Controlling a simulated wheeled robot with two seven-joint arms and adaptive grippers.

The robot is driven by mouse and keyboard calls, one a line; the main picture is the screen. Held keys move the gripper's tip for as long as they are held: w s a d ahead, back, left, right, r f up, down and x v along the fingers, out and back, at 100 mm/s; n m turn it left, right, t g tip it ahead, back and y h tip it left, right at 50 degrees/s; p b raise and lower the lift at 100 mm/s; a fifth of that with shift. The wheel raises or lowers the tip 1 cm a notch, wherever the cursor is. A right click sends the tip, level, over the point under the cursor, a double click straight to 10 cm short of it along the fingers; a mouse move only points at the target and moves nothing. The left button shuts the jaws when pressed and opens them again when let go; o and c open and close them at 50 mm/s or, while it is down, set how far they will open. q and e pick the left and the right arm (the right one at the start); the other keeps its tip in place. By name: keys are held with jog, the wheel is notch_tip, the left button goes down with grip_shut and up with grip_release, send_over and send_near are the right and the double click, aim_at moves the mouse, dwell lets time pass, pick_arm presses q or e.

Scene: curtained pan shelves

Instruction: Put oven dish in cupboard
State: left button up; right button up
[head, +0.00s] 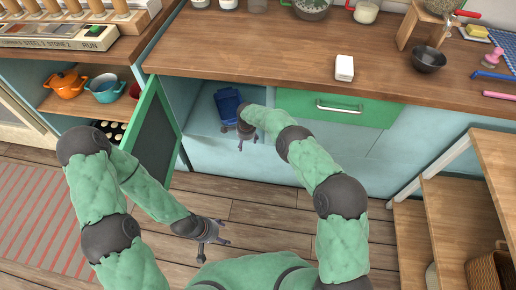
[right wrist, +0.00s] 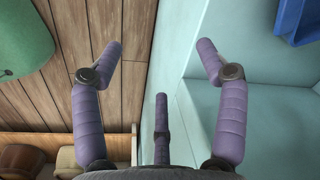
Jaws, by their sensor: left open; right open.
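A blue dish (head: 228,104), which looks like the oven dish, is inside the open pale-blue cupboard (head: 199,118) under the counter. It seems to stand tilted up toward the back. Its edge also shows at the top right of the right wrist view (right wrist: 293,22). My right gripper (head: 244,137) is at the cupboard opening, just in front of and below the dish. Its fingers are spread, empty and apart from the dish in the right wrist view (right wrist: 160,70). My left gripper (head: 216,234) is open and empty, low above the wooden floor.
A green-framed door (head: 155,128) stands open left of the cupboard. A green drawer (head: 338,106) is shut to its right. Left shelves hold an orange pot (head: 66,85) and a turquoise pot (head: 104,88). A white block (head: 344,68) sits on the counter. Wooden steps (head: 450,205) stand at right.

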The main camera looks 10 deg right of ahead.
pick_arm(q)
jog(key=shift+s, duration=0.45)
pick_arm(e)
jog(key=s+d+r+n, duration=0.4)
jog(key=s+r, duration=0.2)
jog(key=s, duration=0.1)
jog(key=shift+s+d, duration=0.25)
jog(key=shift+s, duration=0.15)
grip_shut()
dwell(0.9)
pick_arm(q)
notch_tip(320, 180, up, 8)
jog(key=p, duration=0.7)
jog(key=shift+f+p, duration=0.2)
jog(key=shift+p, duration=0.1)
pick_arm(e)
notch_tip(320, 180, up, 12)
jog(key=s+d, duration=0.1)
jog(key=shift+s+f, duration=0.1)
dwell(0.6)
